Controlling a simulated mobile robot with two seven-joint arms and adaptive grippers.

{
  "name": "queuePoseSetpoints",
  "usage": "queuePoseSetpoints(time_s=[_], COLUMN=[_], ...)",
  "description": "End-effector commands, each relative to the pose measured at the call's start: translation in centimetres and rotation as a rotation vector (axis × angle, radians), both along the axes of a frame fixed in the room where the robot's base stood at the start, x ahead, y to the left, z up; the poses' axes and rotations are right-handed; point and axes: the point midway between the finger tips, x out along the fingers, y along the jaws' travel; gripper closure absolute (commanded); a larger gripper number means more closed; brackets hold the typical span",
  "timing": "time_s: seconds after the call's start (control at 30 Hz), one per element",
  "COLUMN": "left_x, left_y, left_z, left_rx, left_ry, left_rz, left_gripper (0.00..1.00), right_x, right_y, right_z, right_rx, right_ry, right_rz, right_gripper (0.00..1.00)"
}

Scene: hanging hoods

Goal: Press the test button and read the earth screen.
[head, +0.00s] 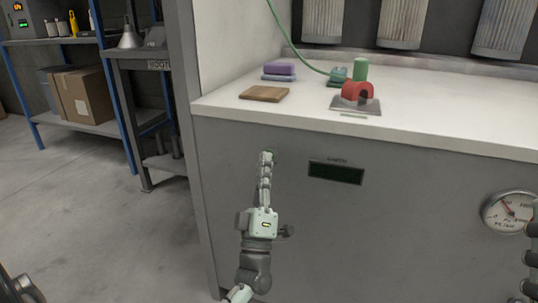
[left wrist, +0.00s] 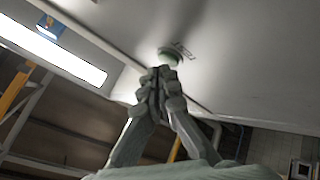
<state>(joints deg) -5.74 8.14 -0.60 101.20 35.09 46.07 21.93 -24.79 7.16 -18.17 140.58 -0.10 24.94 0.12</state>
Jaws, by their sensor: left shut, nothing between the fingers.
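The test button (left wrist: 170,56) is a small round green button on the grey front panel, with a small label beside it in the left wrist view. In the head view it barely shows behind the fingertips of my left gripper (head: 267,156). That gripper is shut and empty, its fingers pointing at the button. In the left wrist view its fingertips (left wrist: 160,76) are right by the button's edge; I cannot tell whether they touch it. The earth screen (head: 336,174) is a dark rectangle right of the gripper, under a small label. No reading shows on it.
Above the panel is a white worktop (head: 420,109) with a wooden block (head: 264,93), purple and grey sponges (head: 279,71), and a red clamp (head: 358,91) with a green cable. A round gauge (head: 508,212) is at right. The floor at left is clear.

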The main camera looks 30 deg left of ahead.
Motion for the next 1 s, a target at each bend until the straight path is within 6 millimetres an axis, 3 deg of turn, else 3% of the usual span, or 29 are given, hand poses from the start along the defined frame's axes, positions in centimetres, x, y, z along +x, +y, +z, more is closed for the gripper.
queuePoseSetpoints(time_s=[1.0], left_x=[0.77], left_y=[0.17], left_z=[0.02], left_rx=[0.000], left_ry=[0.000], left_rz=[0.000], left_gripper=[1.00], right_x=[-0.01], right_y=[-0.01], right_z=[-0.16], right_rx=[0.000], right_ry=[0.000], right_rz=[0.000], right_gripper=[0.53])
